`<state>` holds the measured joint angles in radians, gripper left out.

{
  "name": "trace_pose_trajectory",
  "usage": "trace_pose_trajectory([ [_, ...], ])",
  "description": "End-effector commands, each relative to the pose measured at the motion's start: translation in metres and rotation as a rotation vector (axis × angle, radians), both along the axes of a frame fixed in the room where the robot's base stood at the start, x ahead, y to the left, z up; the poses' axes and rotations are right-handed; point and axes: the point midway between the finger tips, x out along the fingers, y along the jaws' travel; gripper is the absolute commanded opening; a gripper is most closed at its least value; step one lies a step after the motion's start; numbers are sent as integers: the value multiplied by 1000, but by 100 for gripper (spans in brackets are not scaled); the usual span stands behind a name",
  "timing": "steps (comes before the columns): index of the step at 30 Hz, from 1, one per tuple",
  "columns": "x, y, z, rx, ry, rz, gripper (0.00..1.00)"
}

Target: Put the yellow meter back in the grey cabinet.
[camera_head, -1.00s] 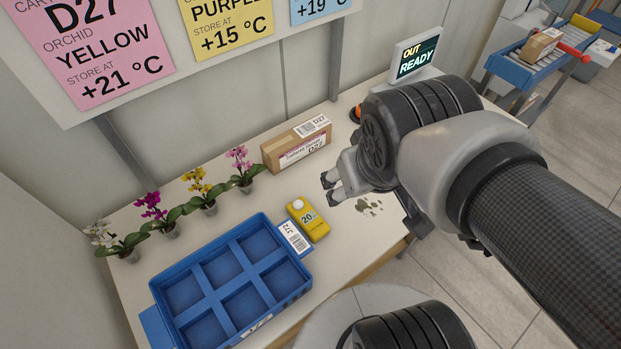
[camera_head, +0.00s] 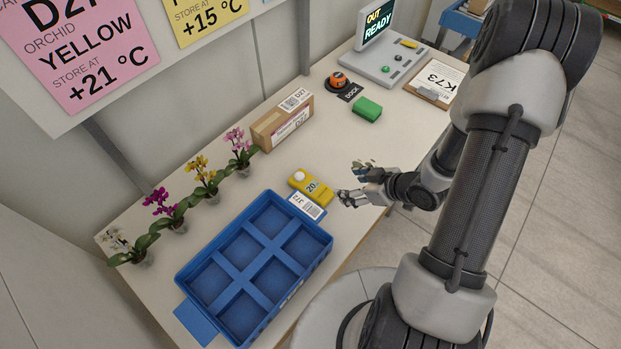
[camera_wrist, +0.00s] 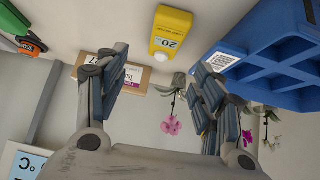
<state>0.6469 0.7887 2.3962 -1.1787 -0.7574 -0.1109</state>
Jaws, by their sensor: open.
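In the wrist view the meter (camera_wrist: 171,32) is at the top, beyond and between the open fingers (camera_wrist: 155,85). The grey cabinet is not recognisable in these frames.
The blue six-cell tray (camera_head: 214,318) is empty. Potted orchids (camera_head: 205,180) and a cardboard box (camera_head: 282,122) stand along the back. A green block (camera_head: 368,109), an orange-topped dock item (camera_head: 339,80), a console (camera_head: 385,62) and a clipboard (camera_head: 436,82) are at the far right.

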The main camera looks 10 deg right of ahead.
Motion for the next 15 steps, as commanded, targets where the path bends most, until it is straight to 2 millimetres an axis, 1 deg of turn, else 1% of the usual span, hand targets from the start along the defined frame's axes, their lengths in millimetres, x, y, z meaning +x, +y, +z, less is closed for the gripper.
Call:
trace_pose_trajectory([
  [2, -4, 7, -6, 39, -10, 11, 62],
  [5, -2, 13, -12, 57, -16, 18, 62],
  [8, 7, 20, -24, 58, -17, 21, 62],
  [15, 37, 43, -62, 56, -16, 23, 62],
])
